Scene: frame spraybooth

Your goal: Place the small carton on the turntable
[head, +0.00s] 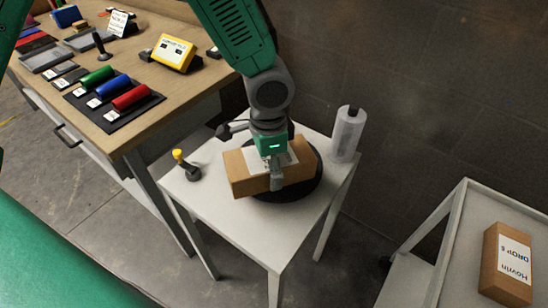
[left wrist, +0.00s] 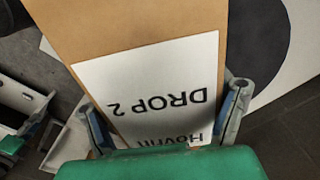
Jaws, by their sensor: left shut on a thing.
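A brown carton (head: 239,181) with a white label is over the round black turntable (head: 317,169) on the white table. My left gripper (head: 277,172) reaches down from above and is shut across the carton. In the left wrist view, the carton (left wrist: 150,25) fills the space between the fingers of my left gripper (left wrist: 166,112), and its label reads "DROP 2". The turntable (left wrist: 262,42) shows as a dark disc beside it. The carton covers much of the turntable. I cannot tell whether it touches the disc. My right gripper is not in view.
A white bottle (head: 347,134) stands behind the turntable, and a yellow-topped object (head: 184,165) stands at the table's left. A wooden workbench (head: 190,85) with tools adjoins on the left. Another labelled carton (head: 494,266) sits on a grey cart (head: 457,232) at right.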

